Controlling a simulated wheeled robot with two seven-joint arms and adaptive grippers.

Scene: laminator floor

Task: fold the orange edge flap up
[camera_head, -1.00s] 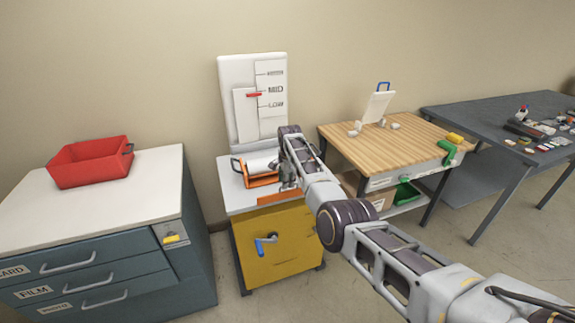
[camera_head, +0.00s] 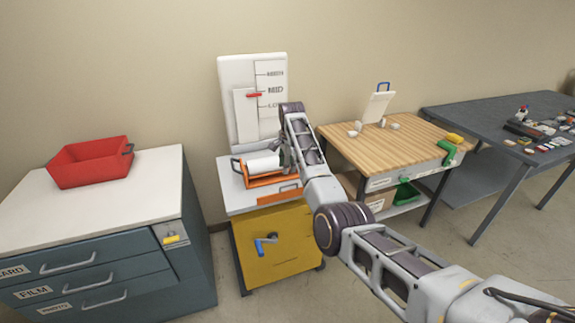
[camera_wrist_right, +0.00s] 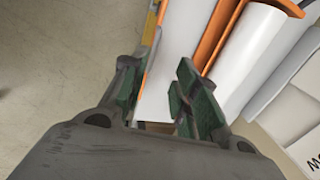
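The orange edge flap (camera_head: 279,195) runs along the front edge of the white-topped laminator stand, above its yellow front. In the head view it appears to hang down over that edge. In the right wrist view a thin orange strip (camera_wrist_right: 155,45) beside one finger may be this flap. My right gripper (camera_head: 287,172) is over the front right of the stand, partly hidden by its own wrist. In the wrist view my right gripper (camera_wrist_right: 160,90) has its fingers apart, with white surface between them. I cannot tell whether a finger touches the flap. My left gripper is not in view.
A white roller (camera_head: 262,164) in an orange frame (camera_head: 262,183) sits just behind the flap. A blue crank (camera_head: 265,245) sticks out from the yellow front. A red bin (camera_head: 90,162) stands on the left cabinet. A wooden table (camera_head: 365,150) stands close on the right.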

